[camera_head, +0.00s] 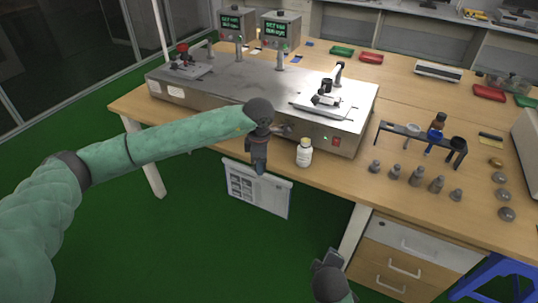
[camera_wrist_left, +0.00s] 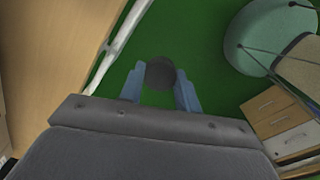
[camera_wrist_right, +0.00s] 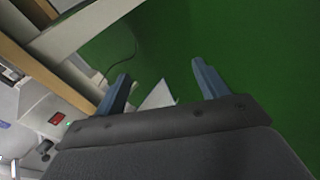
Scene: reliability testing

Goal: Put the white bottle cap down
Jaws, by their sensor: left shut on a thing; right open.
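My left gripper (camera_head: 260,170) hangs over the table's front edge, left of a white bottle (camera_head: 304,153). In the left wrist view its fingers (camera_wrist_left: 160,92) are shut on a round thing, the bottle cap (camera_wrist_left: 160,73), which looks dark from this side. The cap cannot be made out in the head view. The bottle stands upright near the front edge, apart from the gripper. My right gripper (camera_head: 328,260) is low in front of the table, off its edge. In the right wrist view its fingers (camera_wrist_right: 160,80) are apart and empty above the green floor.
A long metal test machine (camera_head: 240,88) stands behind the bottle. A small dark rack (camera_head: 425,138) and several metal weights (camera_head: 416,176) stand to the right. A paper sheet (camera_head: 256,190) hangs below the front edge. Bare table (camera_head: 345,178) lies right of the bottle.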

